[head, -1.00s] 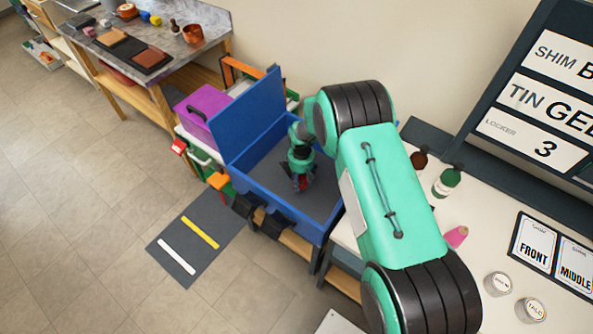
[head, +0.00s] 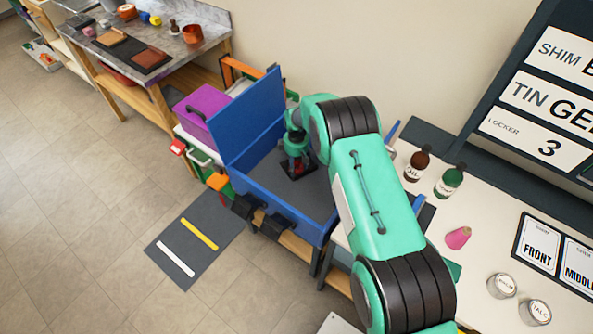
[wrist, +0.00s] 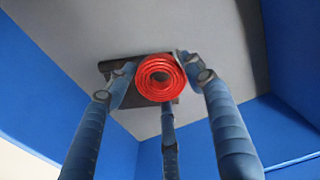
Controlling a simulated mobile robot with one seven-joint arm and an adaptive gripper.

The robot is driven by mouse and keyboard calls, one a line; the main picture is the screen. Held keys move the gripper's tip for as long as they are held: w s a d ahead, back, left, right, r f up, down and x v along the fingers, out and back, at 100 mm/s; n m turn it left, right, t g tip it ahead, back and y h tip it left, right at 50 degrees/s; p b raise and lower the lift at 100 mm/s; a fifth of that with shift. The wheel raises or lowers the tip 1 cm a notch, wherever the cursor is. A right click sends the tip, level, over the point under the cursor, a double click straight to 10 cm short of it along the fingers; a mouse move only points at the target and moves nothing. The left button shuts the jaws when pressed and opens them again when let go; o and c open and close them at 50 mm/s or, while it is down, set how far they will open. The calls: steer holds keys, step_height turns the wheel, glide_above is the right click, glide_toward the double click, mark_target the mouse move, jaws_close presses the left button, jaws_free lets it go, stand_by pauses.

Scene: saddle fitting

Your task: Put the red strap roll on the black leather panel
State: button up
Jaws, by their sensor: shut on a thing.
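The red strap roll (wrist: 160,77) is a coiled red ring between the fingers of my gripper (wrist: 159,82) in the wrist view. My gripper is shut on it. Behind the roll lies a dark, flat panel (wrist: 108,68), the black leather panel by its look, on the grey floor of the blue box.
The blue box (head: 273,205) has high walls and a raised lid (head: 246,113) at its left. A purple case (head: 206,108) stands beyond the lid.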

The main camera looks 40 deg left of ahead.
mark_target(297, 166)
steer(key=shift+f, duration=0.1)
steer(key=shift+f+b, duration=0.55)
steer(key=shift+f, duration=1.1)
steer(key=shift+f, duration=0.1)
steer(key=o, duration=1.3)
step_height(297, 166, up, 12)
steer(key=p, duration=0.2)
steer(key=shift+p, duration=0.3)
